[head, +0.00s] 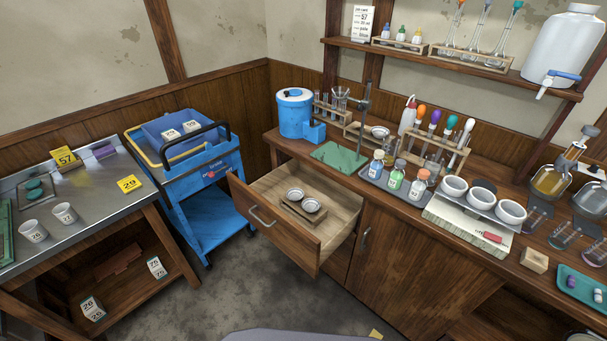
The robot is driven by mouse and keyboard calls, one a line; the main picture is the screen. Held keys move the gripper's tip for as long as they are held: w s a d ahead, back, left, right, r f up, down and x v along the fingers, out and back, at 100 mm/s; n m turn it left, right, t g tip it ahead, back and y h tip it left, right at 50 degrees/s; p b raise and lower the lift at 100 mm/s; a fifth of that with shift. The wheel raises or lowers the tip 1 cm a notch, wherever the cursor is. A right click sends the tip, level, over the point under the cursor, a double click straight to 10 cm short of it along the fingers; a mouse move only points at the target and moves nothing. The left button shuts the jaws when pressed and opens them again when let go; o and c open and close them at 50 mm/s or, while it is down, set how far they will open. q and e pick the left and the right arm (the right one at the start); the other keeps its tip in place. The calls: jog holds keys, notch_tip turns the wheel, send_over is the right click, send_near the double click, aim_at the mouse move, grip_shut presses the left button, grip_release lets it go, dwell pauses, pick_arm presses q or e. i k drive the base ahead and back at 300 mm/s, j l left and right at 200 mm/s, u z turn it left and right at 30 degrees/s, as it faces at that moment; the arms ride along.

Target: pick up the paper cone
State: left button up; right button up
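I cannot make out a paper cone for certain in the head view. A clear funnel-like piece (341,96) sits by a dark upright stand (365,115) at the back of the wooden counter; I cannot tell whether paper is in it. Two white tapered cups with printed numbers, a left one (33,231) and a right one (65,214), stand on the steel bench at the left. Neither of my grippers is in view.
An open drawer (275,240) juts from the counter (375,215), holding two small metal dishes on a wooden block. A blue cart (195,175) stands between bench and counter. Bottles, racks and three white bowls crowd the counter. The grey floor (245,285) in front is mostly clear.

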aim_at(298, 195)
jog(key=i+j, duration=0.3)
jog(key=j, duration=0.15)
jog(key=i+j+z, duration=0.15)
jog(key=i+j, duration=0.15)
jog(key=j, duration=0.15)
